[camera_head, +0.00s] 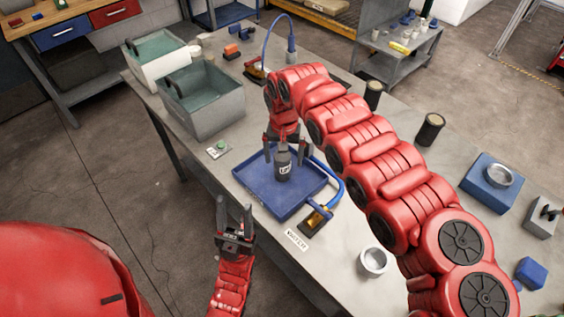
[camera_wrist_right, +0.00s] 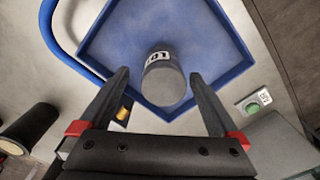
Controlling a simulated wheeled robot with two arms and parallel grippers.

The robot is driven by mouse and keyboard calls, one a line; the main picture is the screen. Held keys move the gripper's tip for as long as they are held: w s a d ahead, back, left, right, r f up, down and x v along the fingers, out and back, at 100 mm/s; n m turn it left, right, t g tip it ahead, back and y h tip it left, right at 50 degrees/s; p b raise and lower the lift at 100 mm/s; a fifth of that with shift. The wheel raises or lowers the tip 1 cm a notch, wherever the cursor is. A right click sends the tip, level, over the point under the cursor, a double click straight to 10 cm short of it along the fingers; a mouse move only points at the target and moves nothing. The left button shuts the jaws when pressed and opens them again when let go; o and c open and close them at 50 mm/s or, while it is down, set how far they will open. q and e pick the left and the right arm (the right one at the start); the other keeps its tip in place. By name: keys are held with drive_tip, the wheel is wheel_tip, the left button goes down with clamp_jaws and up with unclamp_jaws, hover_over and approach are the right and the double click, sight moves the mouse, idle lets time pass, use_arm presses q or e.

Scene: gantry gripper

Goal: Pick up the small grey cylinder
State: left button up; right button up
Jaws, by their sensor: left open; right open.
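The small grey cylinder (camera_head: 283,166), dark-sided with a white label, stands in the shallow blue tray (camera_head: 252,191) on the table. A gap shows beside each finger in the right wrist view (camera_wrist_right: 159,75); contact is not visible. My left gripper (camera_head: 234,203) is open and empty, low at the table's front edge.
A green button (camera_head: 221,147) is near the front edge. A blue hose with a brass nozzle (camera_head: 315,221) lies right of the tray. A metal cup (camera_head: 375,261) and black cylinders (camera_head: 430,130) stand farther right.

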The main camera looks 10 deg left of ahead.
sight(282, 168)
drive_tip(key=shift+f+p, duration=0.25)
drive_tip(key=shift+p, duration=0.05)
drive_tip(key=f, duration=0.1)
drive_tip(key=f+p, duration=0.1)
drive_tip(key=f, duration=0.1)
drive_tip(key=shift+s+a+f+p, duration=0.1)
drive_tip(key=shift+a+f+p, duration=0.15)
drive_tip(key=shift+a+p, duration=0.05)
drive_tip(key=shift+d+f, duration=0.1)
drive_tip(key=shift+f, duration=0.5)
clamp_jaws()
